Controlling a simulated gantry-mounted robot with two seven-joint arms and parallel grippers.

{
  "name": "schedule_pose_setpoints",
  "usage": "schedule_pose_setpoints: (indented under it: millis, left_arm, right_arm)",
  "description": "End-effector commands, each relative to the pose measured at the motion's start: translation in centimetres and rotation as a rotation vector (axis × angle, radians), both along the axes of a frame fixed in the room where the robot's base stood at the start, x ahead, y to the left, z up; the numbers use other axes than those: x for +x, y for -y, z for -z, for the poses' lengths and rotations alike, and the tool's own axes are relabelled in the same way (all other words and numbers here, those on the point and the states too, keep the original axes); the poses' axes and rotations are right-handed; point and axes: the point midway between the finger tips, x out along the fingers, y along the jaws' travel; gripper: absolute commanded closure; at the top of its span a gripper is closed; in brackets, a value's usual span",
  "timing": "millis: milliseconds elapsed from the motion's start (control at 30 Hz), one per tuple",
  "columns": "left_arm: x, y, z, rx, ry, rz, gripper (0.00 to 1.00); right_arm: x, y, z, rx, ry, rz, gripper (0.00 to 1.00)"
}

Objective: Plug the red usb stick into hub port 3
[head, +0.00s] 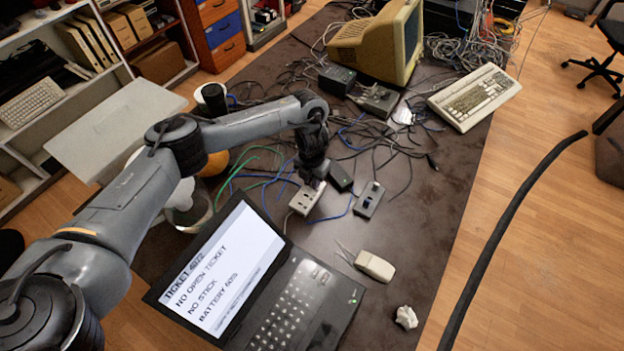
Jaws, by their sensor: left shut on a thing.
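My left gripper (314,178) points down just above a small light grey box with ports (305,200), which may be the hub. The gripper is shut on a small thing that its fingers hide. No red usb stick can be made out, and I cannot tell whether the held thing touches the box. A darker grey block (369,200) with a small dark piece on top lies to the right of the box. The port numbers are too small to read. My right gripper is not in view.
An open laptop (300,300) stands in front, its screen reading "NO STICK". A beige mouse (375,266) and crumpled paper (406,317) lie to its right. Tangled cables (275,120) cover the back. A monitor (385,40) and keyboard (475,97) stand behind. The right front tabletop is mostly clear.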

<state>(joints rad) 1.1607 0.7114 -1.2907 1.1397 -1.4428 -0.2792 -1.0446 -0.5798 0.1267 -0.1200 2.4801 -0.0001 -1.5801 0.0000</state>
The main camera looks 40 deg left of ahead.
Motion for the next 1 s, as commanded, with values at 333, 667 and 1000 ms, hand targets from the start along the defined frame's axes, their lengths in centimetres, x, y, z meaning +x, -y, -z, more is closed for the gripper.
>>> schedule_pose_setpoints:
  millis: [333,667,1000]
  left_arm:
    - [0.00,0.00,0.33,0.000,0.000,0.000,1.00]
    - [0.00,0.01,0.66,0.000,0.000,0.000,0.72]
    - [0.01,0.00,0.64,0.000,0.000,0.000,0.51]
  right_arm:
    - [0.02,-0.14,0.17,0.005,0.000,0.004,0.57]
    - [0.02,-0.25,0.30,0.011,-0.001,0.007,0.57]
    - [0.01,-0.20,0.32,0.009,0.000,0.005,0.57]
